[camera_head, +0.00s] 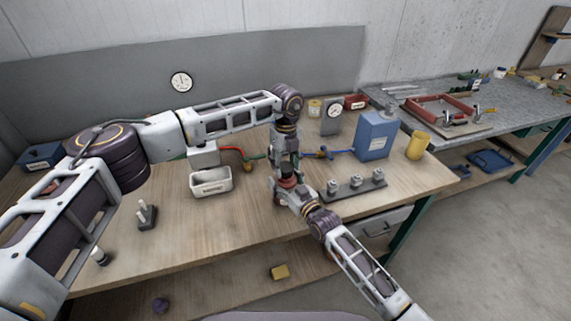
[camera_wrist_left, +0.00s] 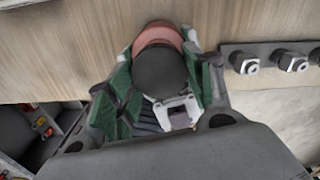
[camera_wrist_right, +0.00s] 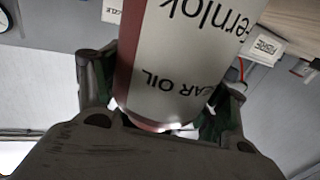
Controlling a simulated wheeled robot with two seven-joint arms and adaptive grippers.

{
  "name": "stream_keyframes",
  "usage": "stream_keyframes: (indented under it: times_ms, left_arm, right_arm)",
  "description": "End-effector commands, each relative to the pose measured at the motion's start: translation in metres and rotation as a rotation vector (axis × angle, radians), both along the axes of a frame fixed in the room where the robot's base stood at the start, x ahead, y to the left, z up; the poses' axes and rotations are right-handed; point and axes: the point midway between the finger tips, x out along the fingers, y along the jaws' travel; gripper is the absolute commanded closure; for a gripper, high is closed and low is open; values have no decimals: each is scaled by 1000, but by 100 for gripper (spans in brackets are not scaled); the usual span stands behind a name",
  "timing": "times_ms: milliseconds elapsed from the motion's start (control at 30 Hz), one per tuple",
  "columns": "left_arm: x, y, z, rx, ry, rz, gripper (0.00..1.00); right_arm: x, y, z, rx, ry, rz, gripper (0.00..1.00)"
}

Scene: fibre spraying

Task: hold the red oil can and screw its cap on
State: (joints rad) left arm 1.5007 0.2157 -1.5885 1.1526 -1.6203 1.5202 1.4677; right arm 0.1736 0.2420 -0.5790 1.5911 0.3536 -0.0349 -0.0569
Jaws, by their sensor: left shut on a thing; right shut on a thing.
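The red oil can (camera_head: 287,182) is mostly hidden between my two grippers in the head view. In the right wrist view the can (camera_wrist_right: 180,60) shows a white label reading "GEAR OIL", with red along its edges. My right gripper (camera_wrist_right: 165,105) has a finger on each side of the can and is shut on it. In the left wrist view the round black cap (camera_wrist_left: 160,75) lies over the red top of the can (camera_wrist_left: 158,35). My left gripper (camera_head: 286,163) comes from above and is shut on the cap. Whether the threads are engaged cannot be seen.
A rack with several metal fittings (camera_head: 356,188) stands just right of the grippers. A white labelled bin (camera_head: 211,182) is to the left. A blue canister (camera_head: 376,135), a yellow cup (camera_head: 417,145) and a gauge (camera_head: 331,116) stand behind and right. The wooden bench front (camera_head: 230,232) is clear.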

Motion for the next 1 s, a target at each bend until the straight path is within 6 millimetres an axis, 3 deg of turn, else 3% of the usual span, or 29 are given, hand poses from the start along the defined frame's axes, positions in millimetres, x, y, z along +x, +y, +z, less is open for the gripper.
stream_keyframes:
  times_ms: [600,1000]
  left_arm:
    - [0,0,-17,0,0,1,57]
    - [0,0,-18,0,0,1,57]
  right_arm:
    - [0,0,0,0,0,0,70]
    - [0,0,0,0,0,0,70]
